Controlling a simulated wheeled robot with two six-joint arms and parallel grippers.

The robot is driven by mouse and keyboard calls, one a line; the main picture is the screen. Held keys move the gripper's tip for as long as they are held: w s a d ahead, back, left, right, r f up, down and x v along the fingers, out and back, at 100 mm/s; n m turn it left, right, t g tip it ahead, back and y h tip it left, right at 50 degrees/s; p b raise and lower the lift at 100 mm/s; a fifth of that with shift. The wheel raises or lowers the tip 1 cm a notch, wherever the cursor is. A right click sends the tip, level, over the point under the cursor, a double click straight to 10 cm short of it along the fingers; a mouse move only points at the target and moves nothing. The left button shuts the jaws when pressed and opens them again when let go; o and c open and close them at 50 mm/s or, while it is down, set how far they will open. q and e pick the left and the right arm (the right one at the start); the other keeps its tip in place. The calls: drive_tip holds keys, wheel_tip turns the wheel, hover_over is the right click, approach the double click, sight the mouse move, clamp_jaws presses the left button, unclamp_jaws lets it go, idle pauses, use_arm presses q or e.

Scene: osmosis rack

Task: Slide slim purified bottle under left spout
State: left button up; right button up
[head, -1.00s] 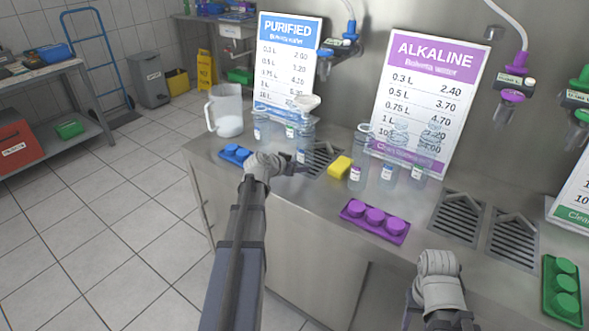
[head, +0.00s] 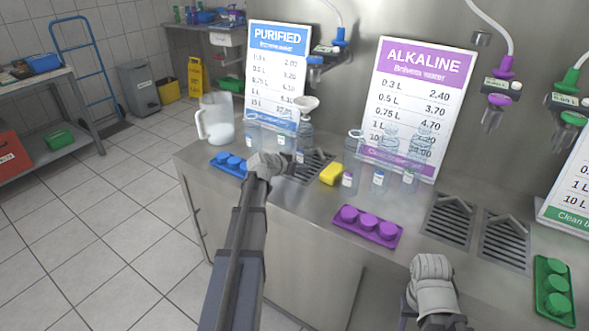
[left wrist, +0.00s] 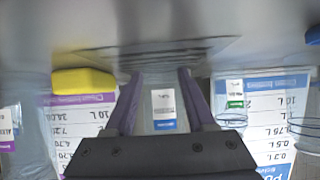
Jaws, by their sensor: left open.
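A slim clear bottle with a white and blue label (left wrist: 163,108) stands between the spread fingers of my left gripper (left wrist: 160,85) in the left wrist view. The fingers appear apart from its sides. In the head view my left gripper (head: 296,164) reaches in low at this bottle (head: 304,145), partly covering it. The purified spout (head: 315,74) hangs at the left of the wall, above and behind the bottle. Below is a slotted drain (head: 318,162), partly hidden. My right arm's end (head: 434,300) is at the lower right; its fingers are unclear.
A green-labelled bottle (left wrist: 235,100) stands close beside the bottle. A yellow sponge (head: 331,174) lies right of the gripper. A blue cap tray (head: 229,164) and white jug (head: 215,120) are left. Several alkaline bottles (head: 379,170) and a purple cap tray (head: 368,226) are right.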

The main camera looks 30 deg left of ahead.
sight(287, 182)
use_arm(q)
drive_tip(key=shift+w+d, duration=0.2)
drive_tip(key=shift+w, duration=2.05)
drive_tip(key=shift+s+a, duration=0.2)
drive_tip(key=shift+s, duration=2.35)
drive_tip(key=shift+s+a, duration=0.2)
drive_tip(key=shift+s, duration=2.35)
drive_tip(key=shift+r, duration=0.15)
drive_tip(key=s+r+p, duration=0.3)
drive_tip(key=r+p, duration=0.3)
drive_tip(key=p, duration=0.1)
drive_tip(key=shift+a+r, duration=0.15)
drive_tip(key=shift+r, duration=0.25)
drive_tip(key=shift+s+f, duration=0.1)
